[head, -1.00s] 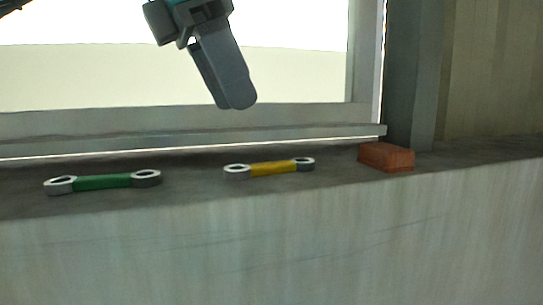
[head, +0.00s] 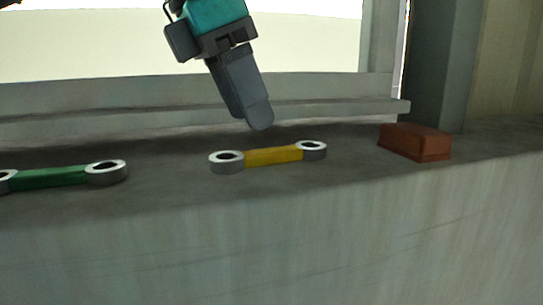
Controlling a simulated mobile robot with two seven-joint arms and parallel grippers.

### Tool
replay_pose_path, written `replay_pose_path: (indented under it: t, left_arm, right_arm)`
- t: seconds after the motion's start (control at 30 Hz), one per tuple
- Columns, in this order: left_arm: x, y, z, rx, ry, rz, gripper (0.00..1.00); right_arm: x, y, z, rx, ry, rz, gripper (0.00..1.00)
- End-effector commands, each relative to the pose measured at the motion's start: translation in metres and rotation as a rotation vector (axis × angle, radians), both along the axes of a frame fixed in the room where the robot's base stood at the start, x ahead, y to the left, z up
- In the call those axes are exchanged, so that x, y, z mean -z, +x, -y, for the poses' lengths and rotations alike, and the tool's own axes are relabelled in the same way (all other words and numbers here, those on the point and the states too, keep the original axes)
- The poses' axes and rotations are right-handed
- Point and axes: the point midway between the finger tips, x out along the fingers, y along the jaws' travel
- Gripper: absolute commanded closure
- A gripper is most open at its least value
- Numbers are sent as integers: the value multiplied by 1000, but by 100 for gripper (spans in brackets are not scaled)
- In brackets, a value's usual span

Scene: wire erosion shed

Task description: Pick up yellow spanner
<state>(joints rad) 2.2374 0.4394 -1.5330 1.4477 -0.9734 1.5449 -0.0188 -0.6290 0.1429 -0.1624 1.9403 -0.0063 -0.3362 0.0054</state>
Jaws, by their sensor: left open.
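The yellow spanner (head: 273,157) lies flat on the grey ledge, a yellow bar with a grey ring at each end. My left gripper (head: 258,122) hangs above and slightly behind the spanner's middle, its fingers pointing down and a little to the right. It is open and holds nothing. Its two fingers nearly overlap from this angle, so the gap between them is hard to see. The fingertips look apart from the spanner. My right gripper is not in view.
A green spanner (head: 50,177) lies on the ledge at the left, partly cut off by the picture edge. A red-brown brick (head: 414,141) lies at the right, near a grey post (head: 440,65). A window frame (head: 180,90) runs behind the ledge (head: 170,195), whose front edge drops off.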

Motion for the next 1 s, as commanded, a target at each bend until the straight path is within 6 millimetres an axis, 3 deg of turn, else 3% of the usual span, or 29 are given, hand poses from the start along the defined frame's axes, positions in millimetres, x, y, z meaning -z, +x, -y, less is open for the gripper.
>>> replay_pose_path:
  t: [0.3, 0.63, 1.0]
  left_arm:
    - [39, 7, 18, 2, 2, -3, 43]
    - [46, 9, 21, 0, 0, -1, 43]
    - [46, 9, 21, 0, 0, -1, 78]
  right_arm:
    - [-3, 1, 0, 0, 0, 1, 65]
    - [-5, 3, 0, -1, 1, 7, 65]
    - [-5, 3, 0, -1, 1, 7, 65]
